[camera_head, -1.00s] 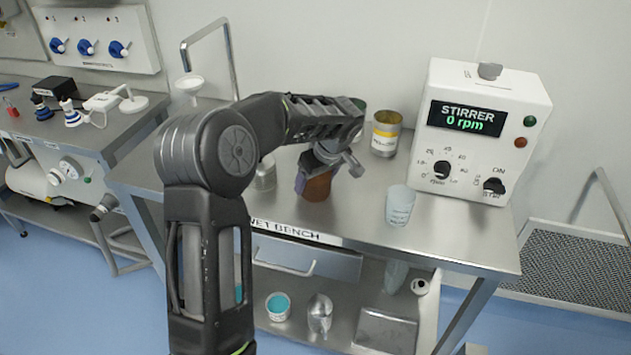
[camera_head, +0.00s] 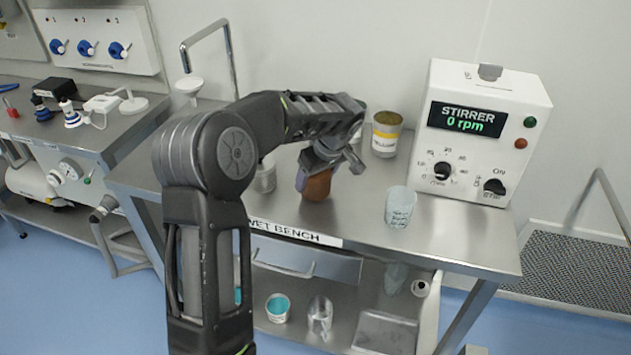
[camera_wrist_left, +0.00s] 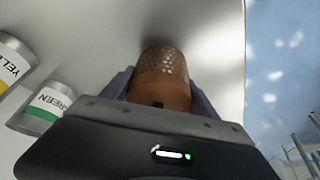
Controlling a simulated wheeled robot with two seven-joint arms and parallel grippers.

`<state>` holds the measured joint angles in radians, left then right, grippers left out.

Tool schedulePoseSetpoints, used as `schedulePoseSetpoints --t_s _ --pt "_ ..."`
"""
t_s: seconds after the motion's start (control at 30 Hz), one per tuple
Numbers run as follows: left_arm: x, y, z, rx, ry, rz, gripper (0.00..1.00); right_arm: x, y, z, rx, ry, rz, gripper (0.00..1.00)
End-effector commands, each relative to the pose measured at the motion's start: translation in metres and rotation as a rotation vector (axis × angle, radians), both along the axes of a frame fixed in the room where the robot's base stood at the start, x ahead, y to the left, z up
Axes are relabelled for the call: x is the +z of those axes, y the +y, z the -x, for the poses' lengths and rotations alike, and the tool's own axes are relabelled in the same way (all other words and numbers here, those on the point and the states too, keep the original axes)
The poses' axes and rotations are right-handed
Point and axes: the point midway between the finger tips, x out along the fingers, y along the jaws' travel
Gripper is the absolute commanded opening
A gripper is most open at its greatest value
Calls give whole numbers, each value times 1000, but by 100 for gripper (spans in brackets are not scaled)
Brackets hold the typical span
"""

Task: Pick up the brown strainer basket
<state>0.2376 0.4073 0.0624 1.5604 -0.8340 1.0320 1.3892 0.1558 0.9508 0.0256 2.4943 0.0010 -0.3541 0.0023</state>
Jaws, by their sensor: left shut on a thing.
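The brown strainer basket (camera_head: 317,186) is at the wet bench top, under my left gripper. In the left wrist view its perforated brown wall (camera_wrist_left: 163,70) shows between the two fingers. My left gripper (camera_head: 305,178) is shut on the basket, with a finger on each side of it. I cannot tell for sure whether the basket's bottom is clear of the bench. My arm hides part of the bench behind it. My right gripper is not in view.
A yellow-labelled can (camera_head: 386,134) stands behind the basket, and a green-labelled can (camera_wrist_left: 42,110) shows in the wrist view. A translucent beaker (camera_head: 399,207) stands to the right. The stirrer box (camera_head: 480,130) is at the back right. Bare bench (camera_head: 440,237) lies at the front right.

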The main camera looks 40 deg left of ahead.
Motion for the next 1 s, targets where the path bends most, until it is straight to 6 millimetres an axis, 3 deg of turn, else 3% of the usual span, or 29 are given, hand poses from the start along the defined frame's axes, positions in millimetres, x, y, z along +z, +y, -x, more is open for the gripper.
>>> schedulePoseSetpoints --t_s 0.3,0.5,1.0 --pt "59 0 -2 0 -7 0 23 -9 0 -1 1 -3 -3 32" --pt "86 0 -1 -1 -3 -1 23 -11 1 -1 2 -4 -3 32" --pt "90 0 0 -1 -2 0 23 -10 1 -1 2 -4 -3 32"
